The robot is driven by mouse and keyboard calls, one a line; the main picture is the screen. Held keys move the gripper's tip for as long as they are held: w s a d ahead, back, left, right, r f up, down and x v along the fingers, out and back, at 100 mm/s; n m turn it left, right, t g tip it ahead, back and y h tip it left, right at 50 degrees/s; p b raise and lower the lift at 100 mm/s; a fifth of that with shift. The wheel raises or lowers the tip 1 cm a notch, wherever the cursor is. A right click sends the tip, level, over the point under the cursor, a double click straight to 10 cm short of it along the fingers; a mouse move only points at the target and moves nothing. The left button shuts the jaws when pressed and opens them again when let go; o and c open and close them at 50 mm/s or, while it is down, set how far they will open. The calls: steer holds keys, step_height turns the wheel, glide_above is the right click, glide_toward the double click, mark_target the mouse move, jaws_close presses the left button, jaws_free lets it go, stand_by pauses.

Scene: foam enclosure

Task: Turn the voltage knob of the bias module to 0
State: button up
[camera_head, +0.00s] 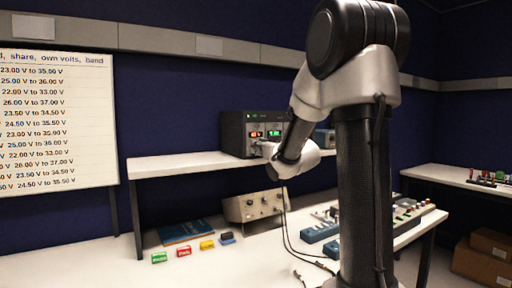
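A black instrument (233,134) with a red and a green lit display stands on the raised shelf. A beige box with several knobs (240,208) stands on the bench below it. No readable label shows which one is the bias module, and the knob settings are too small to read. My arm reaches across to the black instrument, and its silver wrist (292,160) covers the lower right of that front panel. The gripper end points at the panel and is mostly hidden by the wrist. I cannot tell its finger opening or whether it touches a knob.
A whiteboard (55,120) lists voltage ranges at left. A blue book (187,231) and green, red, yellow and dark small blocks lie on the bench (225,265). Cables hang by the beige box. Blue devices (320,232) sit by my column. Cardboard boxes (484,258) stand at right.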

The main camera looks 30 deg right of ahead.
steer(key=shift+w, duration=1.25)
steer(key=shift+c, duration=0.2)
jaws_close()
steer(key=shift+n, duration=0.8)
steer(key=shift+o, duration=0.2)
jaws_free()
